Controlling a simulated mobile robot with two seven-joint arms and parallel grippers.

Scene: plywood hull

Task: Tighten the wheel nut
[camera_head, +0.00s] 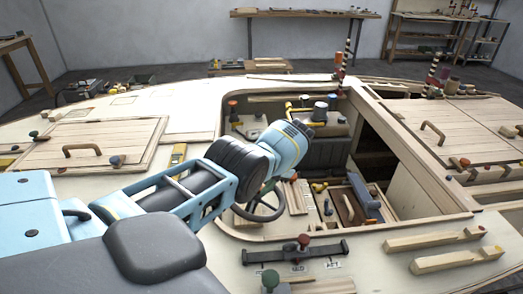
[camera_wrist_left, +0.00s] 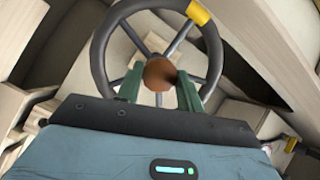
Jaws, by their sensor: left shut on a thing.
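The steering wheel (camera_wrist_left: 101,52) has a dark rim, dark spokes and a yellow mark (camera_wrist_left: 198,13) at its top. The wheel nut (camera_wrist_left: 159,74) is a round copper-brown piece at the wheel's hub. My left gripper (camera_wrist_left: 159,82) has its green fingers on either side of the nut, shut on it. The lower part of the wheel is hidden by my gripper body. In the head view part of the wheel's rim (camera_head: 266,216) shows below my left arm, which hides the nut and fingers. My right gripper is in neither view.
The wheel sits at the left side of an open cockpit well (camera_head: 255,231) with wooden edges. Tools and a blue-handled plane-like item (camera_head: 364,198) lie in the well. A dark bar (camera_head: 295,252) with a red knob lies in front. Wooden blocks (camera_head: 455,260) lie at right.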

